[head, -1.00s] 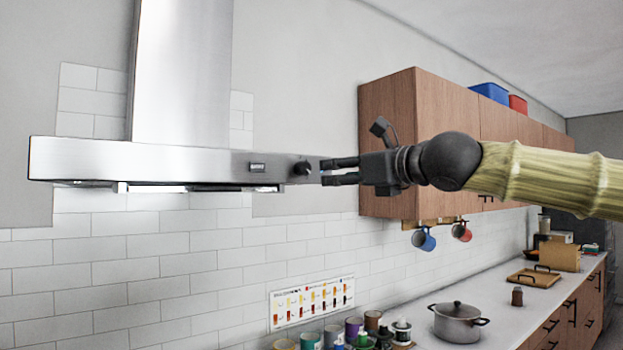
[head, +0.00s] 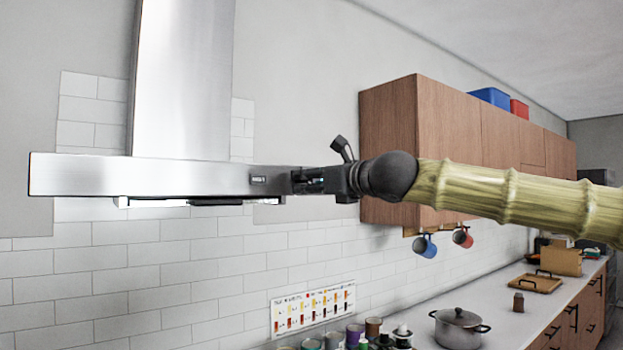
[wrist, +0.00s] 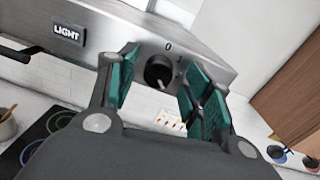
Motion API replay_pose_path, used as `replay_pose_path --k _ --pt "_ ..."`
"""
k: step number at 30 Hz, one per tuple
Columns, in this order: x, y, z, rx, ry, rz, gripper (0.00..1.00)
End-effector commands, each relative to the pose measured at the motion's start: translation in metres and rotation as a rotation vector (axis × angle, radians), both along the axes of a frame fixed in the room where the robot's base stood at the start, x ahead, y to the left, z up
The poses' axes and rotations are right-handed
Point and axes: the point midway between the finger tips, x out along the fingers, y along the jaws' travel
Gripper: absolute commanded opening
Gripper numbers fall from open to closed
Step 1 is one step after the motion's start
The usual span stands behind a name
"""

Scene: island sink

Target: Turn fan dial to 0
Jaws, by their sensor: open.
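The range hood (head: 150,176) is brushed steel and hangs on the wall at the left of the head view. In the wrist view the black round fan dial (wrist: 158,71) sits on the hood's front face, with a "0" mark (wrist: 168,46) above it. A pale line on the dial points down and to the right, away from the 0. My gripper (wrist: 155,85) is open, with its teal-padded fingers on either side of the dial. I cannot tell whether they touch it. In the head view my gripper (head: 305,180) covers the dial.
A LIGHT button (wrist: 67,34) is left of the dial on the hood. Wooden wall cabinets (head: 450,150) stand right of the hood, behind my arm. Below are a counter with a lidded pot (head: 458,328) and hanging mugs (head: 424,246).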

Motion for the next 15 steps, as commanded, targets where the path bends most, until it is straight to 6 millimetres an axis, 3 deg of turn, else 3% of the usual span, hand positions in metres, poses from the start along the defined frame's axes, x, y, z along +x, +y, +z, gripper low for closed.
replay_pose_path --k 9,15 --pt "0.0011 0.0014 -0.0001 0.0 0.0 0.0 0.48" --pt "0.0011 0.0012 -0.0001 0.0 0.0 0.0 0.12"
